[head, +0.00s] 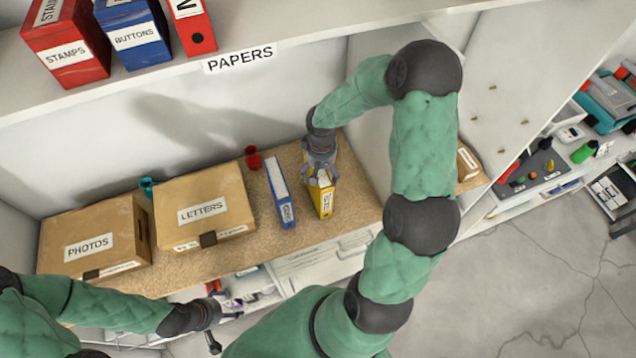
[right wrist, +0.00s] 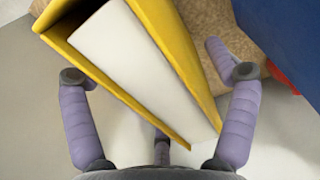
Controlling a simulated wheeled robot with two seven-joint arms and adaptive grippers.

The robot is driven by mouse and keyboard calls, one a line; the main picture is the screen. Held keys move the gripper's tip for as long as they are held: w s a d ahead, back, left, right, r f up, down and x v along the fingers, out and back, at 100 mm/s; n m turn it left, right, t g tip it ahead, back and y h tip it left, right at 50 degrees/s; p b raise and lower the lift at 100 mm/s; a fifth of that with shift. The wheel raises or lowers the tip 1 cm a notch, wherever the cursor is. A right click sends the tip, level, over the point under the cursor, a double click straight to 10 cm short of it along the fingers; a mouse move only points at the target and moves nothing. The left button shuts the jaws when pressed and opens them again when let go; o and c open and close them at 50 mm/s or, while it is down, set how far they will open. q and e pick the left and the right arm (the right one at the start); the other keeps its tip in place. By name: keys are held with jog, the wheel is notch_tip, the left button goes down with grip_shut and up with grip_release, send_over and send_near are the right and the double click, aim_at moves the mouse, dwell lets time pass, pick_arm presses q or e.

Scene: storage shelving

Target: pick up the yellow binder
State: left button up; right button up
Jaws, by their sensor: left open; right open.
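The yellow binder (head: 325,202) stands upright on the speckled brown shelf, right of a blue binder (head: 280,192). My right gripper (head: 319,174) is over the top of the yellow binder, near its back end. In the right wrist view the yellow binder (right wrist: 190,65), with white pages inside, lies between the open fingers of the gripper (right wrist: 150,78). I cannot tell whether a finger touches it. My left gripper (head: 217,326) is open and empty at the lower left, in front of and below the shelf.
The shelf board (head: 240,268) also holds a letters box (head: 203,205), a photos box (head: 92,240), a red cup (head: 253,158) and a teal cup (head: 148,188). An upper shelf (head: 255,42) with binders crosses above. A side panel (head: 372,130) stands right of the yellow binder.

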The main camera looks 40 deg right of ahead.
jog(key=shift+f, duration=0.2)
grip_shut()
jog(key=shift+r, duration=0.15)
